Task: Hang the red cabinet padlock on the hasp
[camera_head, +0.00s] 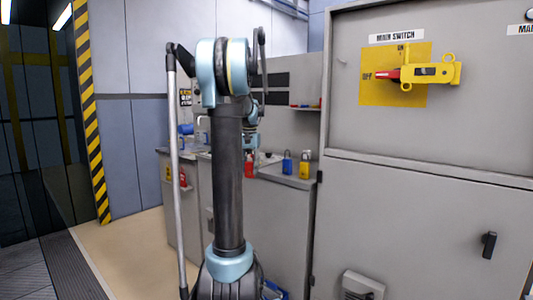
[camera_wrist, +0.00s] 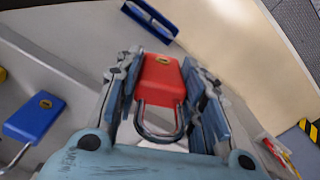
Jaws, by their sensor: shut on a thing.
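The red padlock (camera_wrist: 161,79) sits between the two fingers of my gripper (camera_wrist: 168,95) in the wrist view. My gripper is shut on its body, and its steel shackle points toward the wrist camera. In the head view the red padlock (camera_head: 249,169) shows low beside my arm, near the grey bench top; contact with the bench cannot be told. The yellow hasp (camera_head: 441,70) is on the main switch of the grey cabinet at upper right, with a red handle (camera_head: 388,74) at its left. My gripper is well left of and below the hasp.
A blue padlock (camera_head: 287,163) and a yellow padlock (camera_head: 304,167) stand on the bench beside the cabinet (camera_head: 420,225). The blue one also shows in the wrist view (camera_wrist: 35,117). A black handle (camera_head: 489,245) sticks out from the lower cabinet door. Open floor (camera_head: 130,245) lies left.

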